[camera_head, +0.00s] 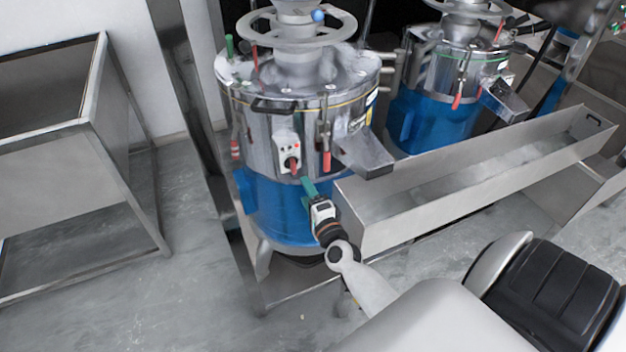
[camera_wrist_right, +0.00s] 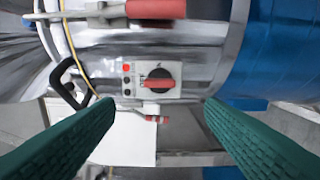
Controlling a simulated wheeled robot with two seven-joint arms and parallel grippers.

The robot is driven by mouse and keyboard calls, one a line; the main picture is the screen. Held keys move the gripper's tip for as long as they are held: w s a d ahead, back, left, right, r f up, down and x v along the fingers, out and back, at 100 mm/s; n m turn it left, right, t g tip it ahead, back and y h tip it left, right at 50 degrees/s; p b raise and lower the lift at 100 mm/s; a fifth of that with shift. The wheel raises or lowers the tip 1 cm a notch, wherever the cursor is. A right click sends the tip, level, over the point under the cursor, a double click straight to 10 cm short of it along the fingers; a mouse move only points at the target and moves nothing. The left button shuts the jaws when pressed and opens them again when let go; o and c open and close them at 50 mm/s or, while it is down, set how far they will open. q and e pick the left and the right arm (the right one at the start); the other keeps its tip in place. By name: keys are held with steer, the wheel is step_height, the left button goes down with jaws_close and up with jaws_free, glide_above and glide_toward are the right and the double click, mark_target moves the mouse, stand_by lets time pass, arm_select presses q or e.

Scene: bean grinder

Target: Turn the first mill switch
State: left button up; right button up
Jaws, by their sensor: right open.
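The first mill (camera_head: 262,140) is the nearer steel drum with a blue lower part. On its front is a white control panel (camera_head: 288,147) with a red switch (camera_head: 291,163) on a black round dial. My right gripper (camera_head: 307,185) is just below the switch, with its green fingers toward the mill. In the right wrist view the fingers (camera_wrist_right: 160,107) are open and empty. There the red switch (camera_wrist_right: 157,83) lies level across its dial, centred between the fingertips and a little beyond them. Nothing hides it. My left gripper is not in view.
A red-handled latch (camera_head: 326,160) and a steel spout (camera_head: 364,155) sit right of the panel. A long steel trough (camera_head: 470,175) runs right from the mill. A second mill (camera_head: 430,115) stands behind. A steel bin (camera_head: 60,175) is at left, with bare floor between.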

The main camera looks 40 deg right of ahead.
steer(key=shift+v, duration=1.8)
